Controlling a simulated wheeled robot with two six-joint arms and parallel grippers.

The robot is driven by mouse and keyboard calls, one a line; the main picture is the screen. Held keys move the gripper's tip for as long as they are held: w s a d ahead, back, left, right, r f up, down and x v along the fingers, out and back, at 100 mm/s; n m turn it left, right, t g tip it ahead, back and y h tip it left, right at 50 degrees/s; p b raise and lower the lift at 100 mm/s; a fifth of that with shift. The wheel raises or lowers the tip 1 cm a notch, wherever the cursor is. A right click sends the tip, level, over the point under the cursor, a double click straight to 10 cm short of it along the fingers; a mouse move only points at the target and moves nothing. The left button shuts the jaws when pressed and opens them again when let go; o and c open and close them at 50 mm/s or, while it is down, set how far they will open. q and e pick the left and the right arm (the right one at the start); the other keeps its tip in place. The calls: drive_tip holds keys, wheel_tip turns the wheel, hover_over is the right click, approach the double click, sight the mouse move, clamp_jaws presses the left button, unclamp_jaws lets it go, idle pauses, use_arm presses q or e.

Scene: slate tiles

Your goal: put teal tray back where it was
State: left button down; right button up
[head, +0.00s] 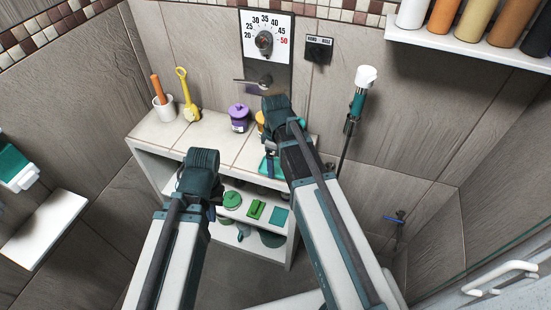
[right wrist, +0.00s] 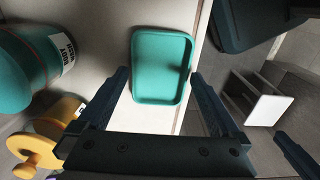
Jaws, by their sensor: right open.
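The teal tray (right wrist: 162,68) is a shallow rectangle with rounded corners and a raised rim. It lies flat and empty on the pale bench top, close to the bench's edge. In the head view only part of the tray (head: 276,169) shows, the rest hidden by my right arm. My right gripper (right wrist: 161,82) is open above the tray, one finger on each side of its near end, with nothing held. My left gripper (head: 213,212) is low in front of the bench, mostly hidden behind its own arm, so its jaws cannot be made out.
A teal body wash bottle (right wrist: 30,68) and a yellow object (right wrist: 45,143) stand left of the tray. The bench top (head: 217,138) also holds a purple jar (head: 239,118), a yellow scoop-like tool (head: 187,95) and a white cup (head: 164,108). Green items lie on the shelf below.

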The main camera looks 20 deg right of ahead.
sight(276, 168)
wheel_tip(276, 168, up, 13)
drive_tip(key=p, duration=1.3)
drive_tip(key=s+a+m+h, duration=0.1)
drive_tip(key=s+a+m, duration=0.6)
drive_tip(key=s+a, duration=0.3)
drive_tip(key=s, duration=0.4)
drive_tip(key=shift+s+a+r, duration=0.15)
drive_tip(key=shift+a, duration=0.1)
wheel_tip(276, 168, down, 3)
drive_tip(key=b, duration=0.2)
drive_tip(key=shift+r+b, duration=0.15)
drive_tip(key=shift+b, duration=0.15)
idle(0.6)
